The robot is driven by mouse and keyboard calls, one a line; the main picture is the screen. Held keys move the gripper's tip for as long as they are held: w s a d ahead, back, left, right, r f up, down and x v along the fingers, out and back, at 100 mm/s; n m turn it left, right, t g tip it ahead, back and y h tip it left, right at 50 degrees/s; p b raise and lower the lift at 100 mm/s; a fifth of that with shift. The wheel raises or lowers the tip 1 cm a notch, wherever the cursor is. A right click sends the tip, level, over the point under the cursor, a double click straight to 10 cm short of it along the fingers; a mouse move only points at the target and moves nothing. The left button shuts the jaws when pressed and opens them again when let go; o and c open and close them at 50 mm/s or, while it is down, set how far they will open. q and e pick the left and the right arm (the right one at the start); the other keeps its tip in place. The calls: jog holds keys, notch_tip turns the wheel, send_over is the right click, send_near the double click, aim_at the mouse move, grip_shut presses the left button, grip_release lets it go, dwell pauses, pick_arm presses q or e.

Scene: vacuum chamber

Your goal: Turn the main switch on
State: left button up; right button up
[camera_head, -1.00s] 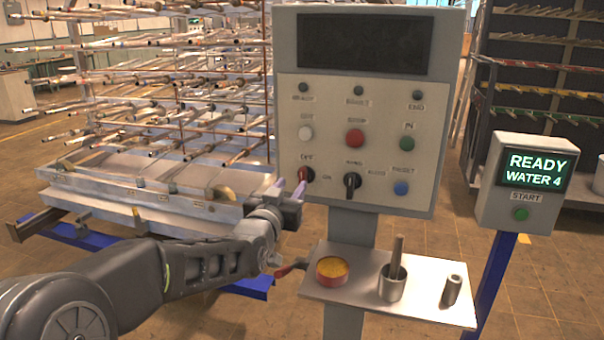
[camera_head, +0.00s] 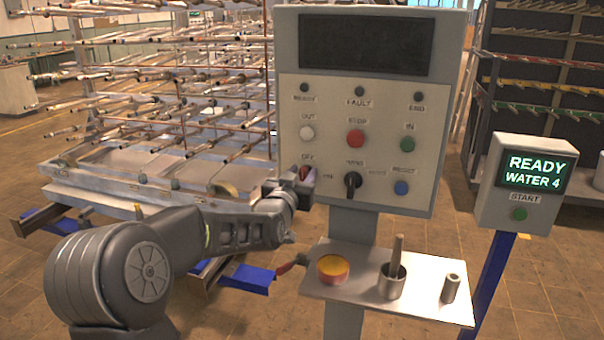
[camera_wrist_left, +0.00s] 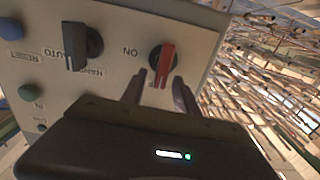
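The main switch is a red rotary knob (camera_head: 304,174) at the lower left of the grey control panel (camera_head: 325,215), with OFF printed above it and ON to its right in the head view. In the left wrist view the red knob (camera_wrist_left: 166,62) stands in line with the gap between the fingers. My left gripper (camera_wrist_left: 160,90) is open, one finger on each side of the knob's near end. Whether the fingers touch it I cannot tell. In the head view the left gripper (camera_head: 298,185) partly covers the knob. My right gripper is not in view.
A black selector knob (camera_head: 352,185) sits just right of the red one, with buttons above and beside it. A shelf (camera_head: 340,296) below carries a yellow-topped tin (camera_head: 333,268), a metal cup (camera_head: 391,284) and a small cylinder (camera_head: 451,288). A START box (camera_head: 519,214) stands at right.

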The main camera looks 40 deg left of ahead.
pick_arm(q)
jog(key=shift+c, duration=0.2)
grip_shut()
dwell(0.5)
jog(key=m+b, duration=0.1)
jog(key=b, duration=0.1)
jog(key=m+b, duration=0.1)
jog(key=m, duration=0.1)
jog(key=shift+w+d+f+b, duration=0.1)
jog(key=shift+d+f+b, duration=0.1)
jog(key=shift+d+b, duration=0.15)
jog(key=m, duration=0.5)
jog(key=d+f+m, duration=0.1)
jog(key=m, duration=0.4)
jog(key=f+m+b, duration=0.1)
jog(key=m, duration=0.4)
jog(key=shift+w+d, duration=0.25)
jog(key=shift+o, duration=0.2)
grip_release()
